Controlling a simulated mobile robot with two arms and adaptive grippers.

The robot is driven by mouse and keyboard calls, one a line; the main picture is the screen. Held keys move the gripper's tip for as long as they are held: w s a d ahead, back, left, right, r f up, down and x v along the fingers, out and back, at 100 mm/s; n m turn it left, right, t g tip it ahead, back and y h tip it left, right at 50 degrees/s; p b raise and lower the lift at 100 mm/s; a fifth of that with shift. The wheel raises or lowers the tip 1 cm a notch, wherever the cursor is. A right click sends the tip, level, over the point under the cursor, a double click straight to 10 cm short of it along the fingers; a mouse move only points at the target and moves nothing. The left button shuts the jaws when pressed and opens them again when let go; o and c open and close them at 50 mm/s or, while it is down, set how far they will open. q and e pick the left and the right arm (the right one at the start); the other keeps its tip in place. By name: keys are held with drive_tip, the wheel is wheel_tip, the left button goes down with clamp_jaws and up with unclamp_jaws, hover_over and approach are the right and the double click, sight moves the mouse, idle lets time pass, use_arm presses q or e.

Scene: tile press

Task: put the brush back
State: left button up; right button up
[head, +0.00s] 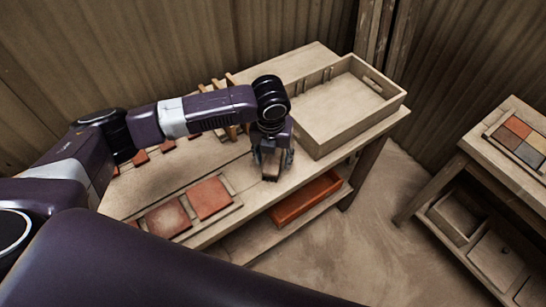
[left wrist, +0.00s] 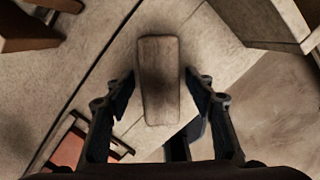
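The brush, a plain wooden block with rounded corners, shows in the left wrist view (left wrist: 159,82) between the two fingers. My left gripper (left wrist: 160,80) points down over it, with a narrow gap on each side, so the fingers look open around it and not pressed on it. In the head view my left gripper (head: 272,160) is above the front edge of the workbench (head: 165,180), with the brush (head: 271,168) between its fingertips. The brush's underside is hidden. My right gripper is not in view.
An open wooden tray (head: 345,112) stands right of my left gripper. Reddish tiles (head: 209,198) lie in a frame at the bench's front left. An orange-red tray (head: 305,198) is on the lower shelf. A second table (head: 510,165) with coloured tiles (head: 520,138) is at the right.

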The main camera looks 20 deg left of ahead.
sight(272, 162)
use_arm(q)
wheel_tip(272, 162, up, 12)
drive_tip(key=s+b, duration=0.1)
drive_tip(key=b, duration=0.1)
drive_tip(key=shift+s+r, duration=0.15)
drive_tip(key=shift+s, duration=0.05)
drive_tip(key=shift+s+d, duration=0.1)
drive_tip(key=shift+d, duration=0.05)
idle(0.6)
